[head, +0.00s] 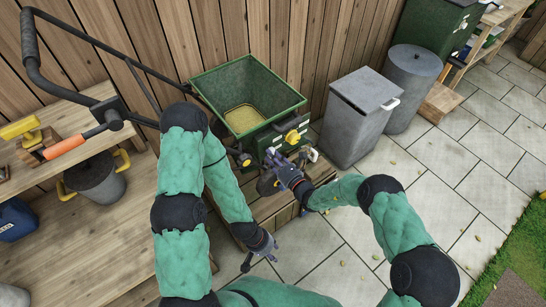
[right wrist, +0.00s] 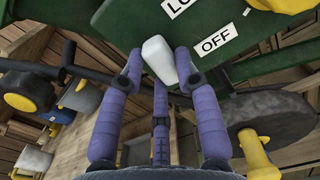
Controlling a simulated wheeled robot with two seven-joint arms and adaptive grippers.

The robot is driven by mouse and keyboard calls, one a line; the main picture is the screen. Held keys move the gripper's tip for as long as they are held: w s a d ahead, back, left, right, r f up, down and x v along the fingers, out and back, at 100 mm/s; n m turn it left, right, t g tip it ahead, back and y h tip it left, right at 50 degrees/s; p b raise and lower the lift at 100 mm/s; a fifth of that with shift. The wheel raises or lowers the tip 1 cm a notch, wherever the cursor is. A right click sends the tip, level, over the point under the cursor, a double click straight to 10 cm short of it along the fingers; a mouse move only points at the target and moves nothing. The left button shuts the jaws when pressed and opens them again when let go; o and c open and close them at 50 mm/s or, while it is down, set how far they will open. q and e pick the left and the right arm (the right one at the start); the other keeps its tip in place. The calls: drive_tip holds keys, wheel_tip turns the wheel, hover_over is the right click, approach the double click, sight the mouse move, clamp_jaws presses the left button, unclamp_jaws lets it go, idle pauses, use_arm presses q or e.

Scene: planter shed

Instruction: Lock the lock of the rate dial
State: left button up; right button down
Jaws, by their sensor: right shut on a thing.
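A green spreader hopper (head: 240,85) holds tan grain and has a yellow rate dial (head: 292,136) on its front. My right gripper (head: 277,160) is at the hopper's front, below the dial. Its purple fingers (right wrist: 158,78) are shut on the white lever, which tilts slightly. My left gripper (head: 262,247) hangs low, apart from the spreader; its fingers are too small and dark to read.
The spreader stands on a low wooden platform (head: 265,212) against the plank fence. Grey bins (head: 358,112) stand to its right. A wooden bench (head: 95,235) with a bucket lies at left. Paving at right is open. In the right wrist view, a grey disc (right wrist: 268,115) is close beside the fingers.

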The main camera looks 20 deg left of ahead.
drive_tip(key=shift+f+n, duration=0.15)
drive_tip(key=shift+n, duration=0.75)
drive_tip(key=c, duration=0.9)
unclamp_jaws()
drive_tip(key=shift+d, duration=0.1)
drive_tip(key=v, duration=1.2)
